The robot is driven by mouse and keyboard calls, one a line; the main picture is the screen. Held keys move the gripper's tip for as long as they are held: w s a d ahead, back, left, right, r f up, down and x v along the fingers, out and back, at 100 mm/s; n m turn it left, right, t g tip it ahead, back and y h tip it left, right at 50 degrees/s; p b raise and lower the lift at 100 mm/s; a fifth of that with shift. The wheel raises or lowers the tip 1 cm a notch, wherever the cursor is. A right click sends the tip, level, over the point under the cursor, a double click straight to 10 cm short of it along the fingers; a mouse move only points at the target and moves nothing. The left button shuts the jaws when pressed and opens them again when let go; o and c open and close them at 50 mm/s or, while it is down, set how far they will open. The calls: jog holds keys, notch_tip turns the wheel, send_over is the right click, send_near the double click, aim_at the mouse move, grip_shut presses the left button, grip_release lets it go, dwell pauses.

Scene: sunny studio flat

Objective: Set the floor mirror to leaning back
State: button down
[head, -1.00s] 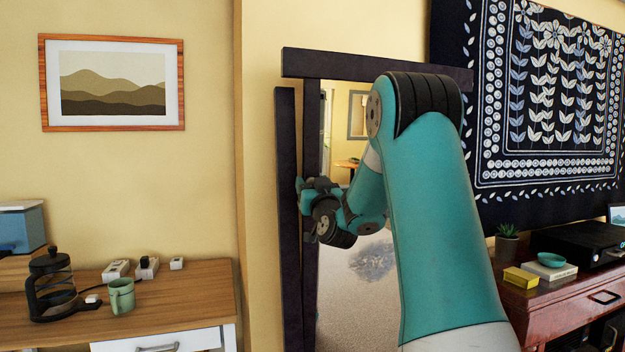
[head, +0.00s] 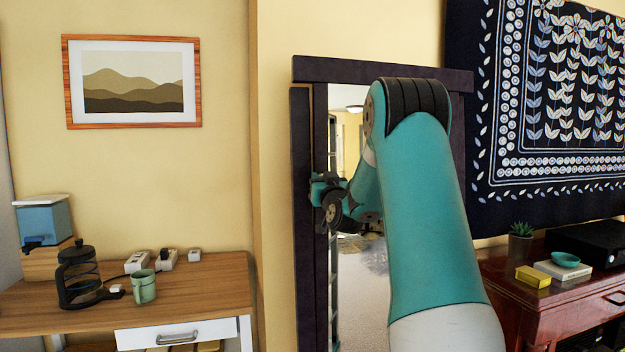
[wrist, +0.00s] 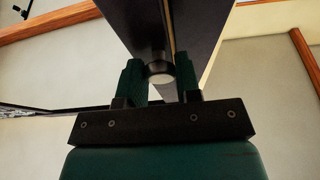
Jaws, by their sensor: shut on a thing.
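The floor mirror (head: 384,68) has a dark frame and stands against the yellow wall, behind my arm in the head view. Its glass reflects the room. A dark upright post (head: 302,200) stands along its left side. My gripper (head: 324,190) is at the left side of the mirror frame, about halfway up the visible part. In the wrist view, my gripper (wrist: 160,82) is shut with its fingers either side of a dark frame member (wrist: 145,25). A small round pale part shows between the fingers. My arm hides much of the glass and the right side of the frame.
A wooden counter (head: 45,322) with a French press (head: 78,275) and a green mug (head: 143,286) stands at the left. A red-brown cabinet (head: 510,285) stands at the right under a dark patterned wall hanging (head: 490,110). A framed picture (head: 133,127) hangs at the left.

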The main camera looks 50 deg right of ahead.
jog(key=c, duration=0.8)
grip_release()
jog(key=shift+a, duration=0.1)
jog(key=shift+b+v, duration=6)
jog(key=shift+v, duration=2.65)
